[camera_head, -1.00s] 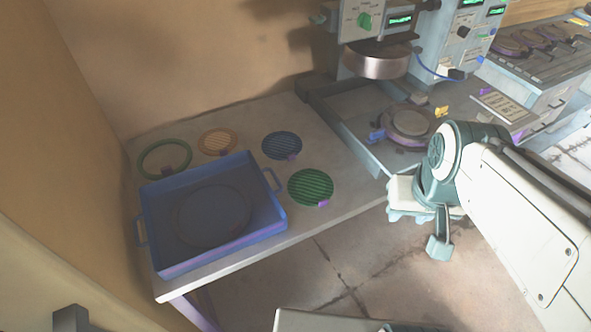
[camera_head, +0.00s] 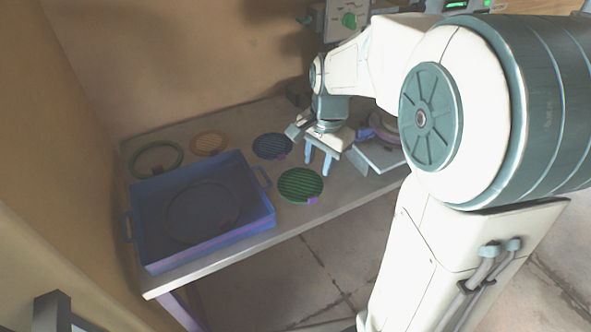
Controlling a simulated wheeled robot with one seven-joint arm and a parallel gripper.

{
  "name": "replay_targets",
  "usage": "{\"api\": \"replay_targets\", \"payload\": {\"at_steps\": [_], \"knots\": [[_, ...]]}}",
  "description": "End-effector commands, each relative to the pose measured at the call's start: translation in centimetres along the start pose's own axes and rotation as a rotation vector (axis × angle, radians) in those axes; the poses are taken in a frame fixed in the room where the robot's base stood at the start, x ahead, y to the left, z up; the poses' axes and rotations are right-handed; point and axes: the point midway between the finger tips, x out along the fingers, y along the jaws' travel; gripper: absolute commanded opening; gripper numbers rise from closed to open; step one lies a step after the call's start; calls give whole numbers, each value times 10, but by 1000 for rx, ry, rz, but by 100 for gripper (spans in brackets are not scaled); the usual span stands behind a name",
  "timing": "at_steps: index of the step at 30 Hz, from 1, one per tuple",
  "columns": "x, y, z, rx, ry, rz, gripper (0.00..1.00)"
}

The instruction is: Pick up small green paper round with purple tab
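The small green round (camera_head: 300,185) with dark stripes lies flat on the table near its front edge, right of the blue tray. Its purple tab (camera_head: 312,200) is at its lower right rim. My gripper (camera_head: 318,169) hangs above the table, just up and right of the green round, with its two light blue fingers pointing down. The fingers are apart with nothing visible between them. Whether the fingertips are level with the round cannot be told.
A blue tray (camera_head: 262,217) holds a dark round disc. A green ring (camera_head: 137,172), an orange round (camera_head: 208,144) and a dark blue round (camera_head: 271,146) lie along the back of the table (camera_head: 222,254). A press machine stands behind my arm.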

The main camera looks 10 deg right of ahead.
Motion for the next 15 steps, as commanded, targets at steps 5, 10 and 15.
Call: {"api": "replay_targets", "payload": {"at_steps": [5,10,15], "knots": [[38,-32,-23,233,2,60,34],[53,-46,-33,349,13,85,34],[72,-46,-36,377,16,93,34]]}}
